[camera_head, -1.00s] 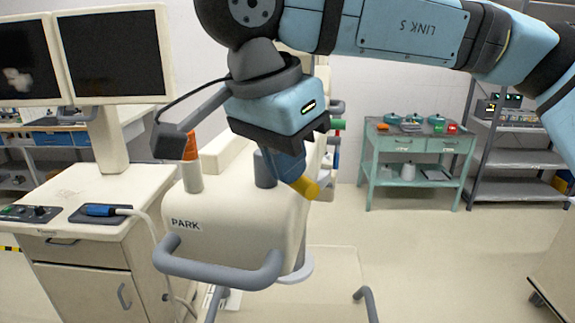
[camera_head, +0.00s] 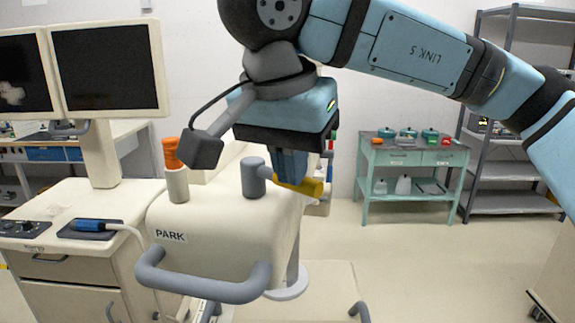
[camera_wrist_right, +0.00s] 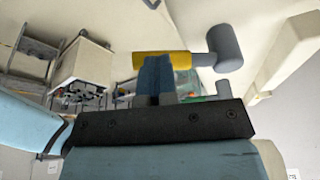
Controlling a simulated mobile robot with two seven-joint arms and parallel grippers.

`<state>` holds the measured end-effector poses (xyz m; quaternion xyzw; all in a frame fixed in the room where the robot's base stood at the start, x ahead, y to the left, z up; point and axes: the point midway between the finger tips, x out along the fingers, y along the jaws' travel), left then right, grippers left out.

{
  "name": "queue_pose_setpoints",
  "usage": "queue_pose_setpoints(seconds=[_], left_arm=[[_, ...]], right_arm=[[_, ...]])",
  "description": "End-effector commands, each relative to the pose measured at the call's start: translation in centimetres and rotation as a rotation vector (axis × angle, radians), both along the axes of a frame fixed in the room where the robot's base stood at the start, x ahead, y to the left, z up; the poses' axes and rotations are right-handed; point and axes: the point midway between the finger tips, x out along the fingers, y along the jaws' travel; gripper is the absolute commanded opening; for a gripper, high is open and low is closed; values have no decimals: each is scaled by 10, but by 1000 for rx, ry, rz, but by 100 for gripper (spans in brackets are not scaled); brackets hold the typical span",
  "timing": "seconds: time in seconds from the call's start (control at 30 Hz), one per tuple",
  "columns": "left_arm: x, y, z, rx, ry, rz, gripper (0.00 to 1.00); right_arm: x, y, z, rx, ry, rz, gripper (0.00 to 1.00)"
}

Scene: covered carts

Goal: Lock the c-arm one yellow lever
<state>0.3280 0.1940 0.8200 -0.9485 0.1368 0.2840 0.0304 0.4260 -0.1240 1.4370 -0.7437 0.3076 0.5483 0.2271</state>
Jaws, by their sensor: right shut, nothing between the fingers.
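The c-arm cart is a cream body (camera_head: 215,235) marked PARK, with a grey bar handle at its front. The yellow lever (camera_head: 312,187) sticks out to the right from a grey upright knob (camera_head: 253,178) on its top. My right gripper (camera_head: 291,168) is shut and empty, its blue fingers pointing down at the lever, overlapping its middle. In the right wrist view the fingertips (camera_wrist_right: 158,65) lie across the yellow lever (camera_wrist_right: 140,60), with the grey knob (camera_wrist_right: 225,48) to the right. They look touching or very close; I cannot tell which. My left gripper is not in view.
An orange-topped post (camera_head: 172,155) stands left of the knob. A cabinet (camera_head: 70,240) with two monitors (camera_head: 107,65) is at the left. A green table (camera_head: 410,160) and grey shelves (camera_head: 510,200) stand at the back right. Floor between is clear.

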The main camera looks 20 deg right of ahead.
Motion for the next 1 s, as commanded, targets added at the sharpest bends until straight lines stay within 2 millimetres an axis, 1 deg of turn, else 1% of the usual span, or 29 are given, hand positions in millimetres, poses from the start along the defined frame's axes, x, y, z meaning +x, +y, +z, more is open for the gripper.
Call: queue_pose_setpoints(seconds=[0.03, 1.0], left_arm=[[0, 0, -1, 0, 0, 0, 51], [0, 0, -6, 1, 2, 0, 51]], right_arm=[[1, -1, -2, -2, 3, 7, 0], [6, -11, -2, -2, 3, 160, 0]])
